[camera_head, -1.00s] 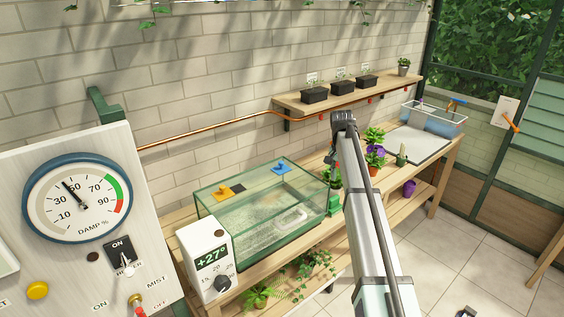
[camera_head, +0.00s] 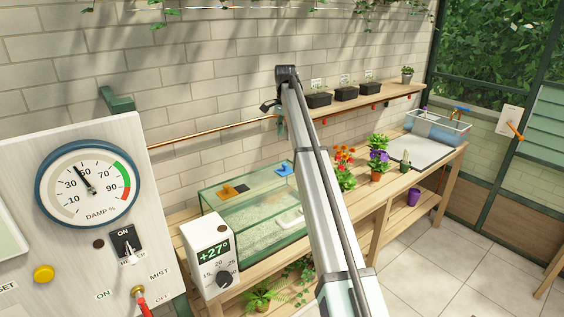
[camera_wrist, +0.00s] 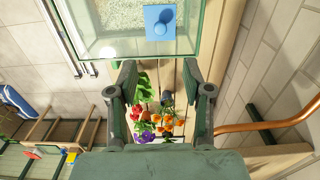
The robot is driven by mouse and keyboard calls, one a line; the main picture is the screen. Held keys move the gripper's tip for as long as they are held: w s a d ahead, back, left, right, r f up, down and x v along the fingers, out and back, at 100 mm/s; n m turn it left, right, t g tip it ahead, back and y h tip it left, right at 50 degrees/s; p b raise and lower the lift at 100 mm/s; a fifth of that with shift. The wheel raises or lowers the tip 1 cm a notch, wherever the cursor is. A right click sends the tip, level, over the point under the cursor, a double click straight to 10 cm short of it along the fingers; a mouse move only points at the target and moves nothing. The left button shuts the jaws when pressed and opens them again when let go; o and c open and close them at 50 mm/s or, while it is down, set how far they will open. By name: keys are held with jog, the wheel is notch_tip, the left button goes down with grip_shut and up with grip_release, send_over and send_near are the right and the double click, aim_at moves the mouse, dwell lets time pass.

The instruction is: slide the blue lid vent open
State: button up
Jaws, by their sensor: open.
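The blue lid vent (camera_head: 284,169) is a small square slide with a knob on the glass lid of the tank (camera_head: 225,215), near its back right in the head view. It shows in the wrist view (camera_wrist: 160,22) at the top, above the space between my fingertips. My gripper (camera_wrist: 160,78) is open and empty, its two green-grey fingers apart and not touching the vent. In the head view my arm covers part of the tank's right end, and my gripper is small there, so its height over the lid is hard to judge.
An orange vent (camera_head: 234,190) sits left of the blue one. Flowering plants (camera_head: 345,165) stand right of the tank. A copper pipe (camera_head: 205,134) runs along the wall, and a shelf (camera_head: 375,98) holds black pots. The thermostat box (camera_head: 212,255) stands at the tank's front left.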

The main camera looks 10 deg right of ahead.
aim_at(284, 164)
notch_tip(284, 164, down, 13)
jog(key=p, duration=0.3)
jog(key=shift+f, duration=0.1)
jog(key=shift+s+a, duration=0.1)
grip_shut()
